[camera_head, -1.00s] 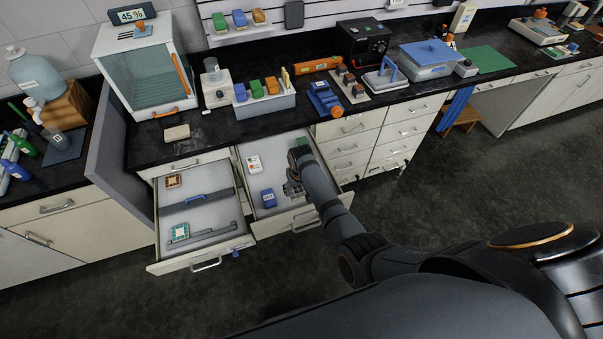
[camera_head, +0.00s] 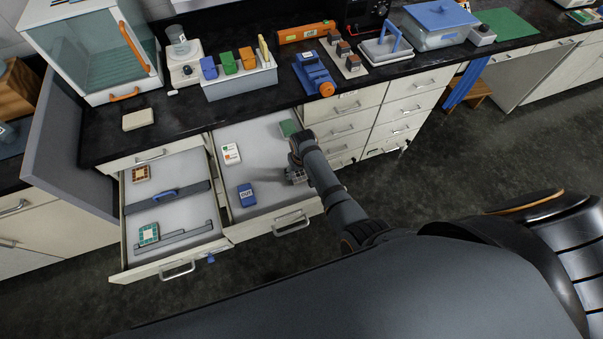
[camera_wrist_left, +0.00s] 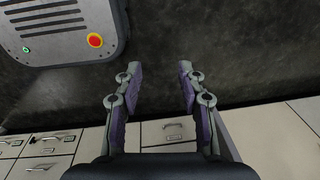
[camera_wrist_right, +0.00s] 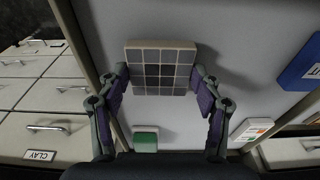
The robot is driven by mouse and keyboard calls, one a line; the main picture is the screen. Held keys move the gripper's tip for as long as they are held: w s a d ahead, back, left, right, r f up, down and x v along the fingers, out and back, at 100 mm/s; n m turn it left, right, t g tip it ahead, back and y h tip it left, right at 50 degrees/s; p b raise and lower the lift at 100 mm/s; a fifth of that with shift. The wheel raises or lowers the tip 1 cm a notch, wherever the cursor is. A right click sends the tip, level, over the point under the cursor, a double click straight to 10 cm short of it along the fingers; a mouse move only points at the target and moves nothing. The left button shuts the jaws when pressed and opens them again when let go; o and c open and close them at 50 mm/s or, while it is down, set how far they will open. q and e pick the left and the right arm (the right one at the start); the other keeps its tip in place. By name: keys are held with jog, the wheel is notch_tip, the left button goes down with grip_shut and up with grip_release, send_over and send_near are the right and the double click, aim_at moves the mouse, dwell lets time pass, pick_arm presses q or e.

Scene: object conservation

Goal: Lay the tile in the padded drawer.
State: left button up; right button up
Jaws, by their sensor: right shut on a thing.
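The tile (camera_wrist_right: 160,70), a thick pale square with a mosaic of grey and dark squares, is between the fingers of my right gripper (camera_wrist_right: 162,82), which is shut on its sides. In the head view the tile (camera_head: 297,176) is over the right open drawer (camera_head: 262,217), near its right wall. I cannot tell whether it touches the floor. The left open drawer (camera_head: 190,195) has a grey lining, dark dividers and two framed tiles, one brown (camera_head: 141,174) and one teal (camera_head: 149,233). My left gripper (camera_wrist_left: 153,75) is open and empty, above the dark floor.
The right drawer also holds a white-and-orange box (camera_head: 231,154), a blue box (camera_head: 246,195) and a green block (camera_head: 289,127). A grey upright panel (camera_head: 75,150) stands left of the drawers. The counter above carries a glass cabinet (camera_head: 95,55) and a pale block (camera_head: 138,119).

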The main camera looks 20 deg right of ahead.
aim_at(301, 177)
jog(key=shift+w+f, duration=0.1)
jog(key=shift+f, duration=0.5)
jog(key=shift+c, duration=0.7)
pick_arm(q)
jog(key=w+d, duration=0.2)
jog(key=w, duration=0.2)
pick_arm(e)
jog(key=shift+r, duration=0.1)
jog(key=shift+a, duration=0.1)
jog(key=o, duration=1.4)
jog(key=shift+f, duration=0.2)
jog(key=shift+r, duration=0.3)
pick_arm(q)
notch_tip(301, 177, up, 9)
jog(key=s+a+p, duration=0.1)
jog(key=s+p, duration=0.1)
jog(key=p, duration=0.8)
pick_arm(e)
notch_tip(301, 177, up, 12)
jog(key=s, duration=0.2)
jog(key=shift+f, duration=0.15)
